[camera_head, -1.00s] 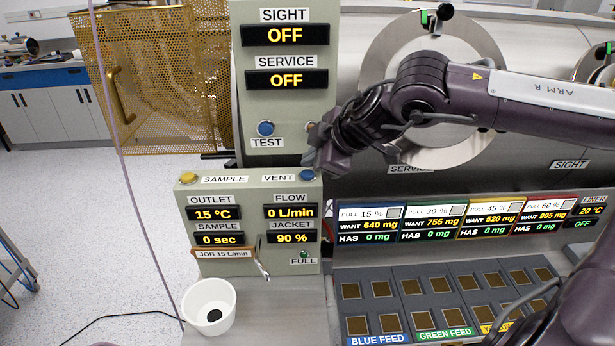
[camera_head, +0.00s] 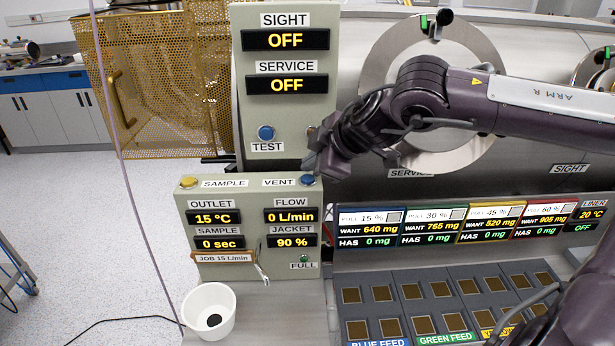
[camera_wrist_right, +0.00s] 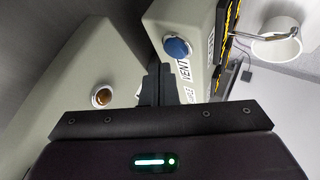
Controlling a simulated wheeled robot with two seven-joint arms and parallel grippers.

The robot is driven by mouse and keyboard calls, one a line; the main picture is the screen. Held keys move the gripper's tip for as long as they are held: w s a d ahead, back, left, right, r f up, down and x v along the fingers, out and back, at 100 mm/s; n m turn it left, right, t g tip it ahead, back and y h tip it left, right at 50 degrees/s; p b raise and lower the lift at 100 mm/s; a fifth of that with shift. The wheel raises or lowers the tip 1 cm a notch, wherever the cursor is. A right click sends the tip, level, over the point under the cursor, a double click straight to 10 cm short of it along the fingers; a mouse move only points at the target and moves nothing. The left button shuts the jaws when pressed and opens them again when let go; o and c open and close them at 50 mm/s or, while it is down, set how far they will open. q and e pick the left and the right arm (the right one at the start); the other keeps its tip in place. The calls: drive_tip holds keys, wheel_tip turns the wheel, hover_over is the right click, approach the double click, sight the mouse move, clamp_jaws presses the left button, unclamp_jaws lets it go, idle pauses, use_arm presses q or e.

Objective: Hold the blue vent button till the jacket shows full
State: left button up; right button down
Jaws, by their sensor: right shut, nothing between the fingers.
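The blue vent button (camera_head: 307,180) sits on the top right of the lower control box, beside the VENT label. It also shows in the right wrist view (camera_wrist_right: 177,48), uncovered. My right gripper (camera_head: 312,170) is shut and empty, with its fingertips just above the button in the head view. In the wrist view the fingers (camera_wrist_right: 158,82) appear beside the button; I cannot tell whether they touch it. The jacket display (camera_head: 291,241) reads 90 %. The FULL lamp (camera_head: 304,258) below it is dark green. The flow display (camera_head: 291,216) reads 0 L/min. My left gripper is not in view.
A yellow sample button (camera_head: 188,182) is on the same box's left. The upper panel (camera_head: 287,105) with a blue test button (camera_head: 265,132) stands behind. A valve lever (camera_head: 262,272) sticks out at the front, above a white bucket (camera_head: 209,311).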

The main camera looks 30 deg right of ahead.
sight(312, 179)
idle(0.8)
drive_tip(key=shift+f, duration=0.4)
drive_tip(key=shift+f+b, duration=0.5)
drive_tip(key=shift+f, duration=0.05)
idle(0.5)
idle(3.8)
drive_tip(key=shift+r+p, duration=0.9)
drive_tip(key=shift+r, duration=0.05)
wheel_tip(312, 179, up, 5)
drive_tip(key=p, duration=0.4)
drive_tip(key=shift+p, duration=0.3)
